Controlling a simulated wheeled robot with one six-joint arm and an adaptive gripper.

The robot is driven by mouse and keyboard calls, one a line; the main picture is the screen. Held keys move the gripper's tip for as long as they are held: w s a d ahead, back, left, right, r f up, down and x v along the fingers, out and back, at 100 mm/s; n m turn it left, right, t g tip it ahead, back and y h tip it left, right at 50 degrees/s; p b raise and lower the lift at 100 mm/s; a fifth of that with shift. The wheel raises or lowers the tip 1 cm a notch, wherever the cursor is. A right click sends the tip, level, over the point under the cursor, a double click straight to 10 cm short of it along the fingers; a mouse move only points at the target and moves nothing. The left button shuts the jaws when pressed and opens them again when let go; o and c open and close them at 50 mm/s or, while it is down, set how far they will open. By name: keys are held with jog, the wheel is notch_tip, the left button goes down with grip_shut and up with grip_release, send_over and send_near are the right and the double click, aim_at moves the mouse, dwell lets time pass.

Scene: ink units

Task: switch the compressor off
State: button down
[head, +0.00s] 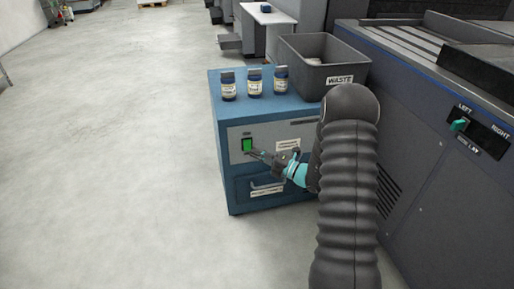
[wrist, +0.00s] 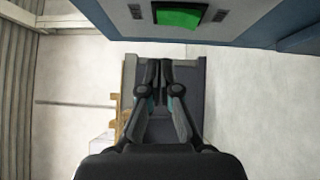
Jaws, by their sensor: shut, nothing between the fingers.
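The compressor (head: 232,168) is a blue cabinet with a grey front panel. A green rocker switch (head: 247,145) in a dark frame sits at the left of that panel. In the wrist view my gripper (wrist: 166,64) points up toward the panel, below the switch.
Several small jars, including one labelled jar (head: 228,86), stand on the cabinet top beside a grey waste bin (head: 318,74). A drawer handle (head: 267,186) is below the panel. A large grey machine (head: 420,150) with a teal selector knob (head: 459,125) stands right. The floor at left is clear.

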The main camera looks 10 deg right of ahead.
jog(key=v, duration=0.9)
jog(key=shift+d+r, duration=0.25)
jog(key=shift+r, duration=0.4)
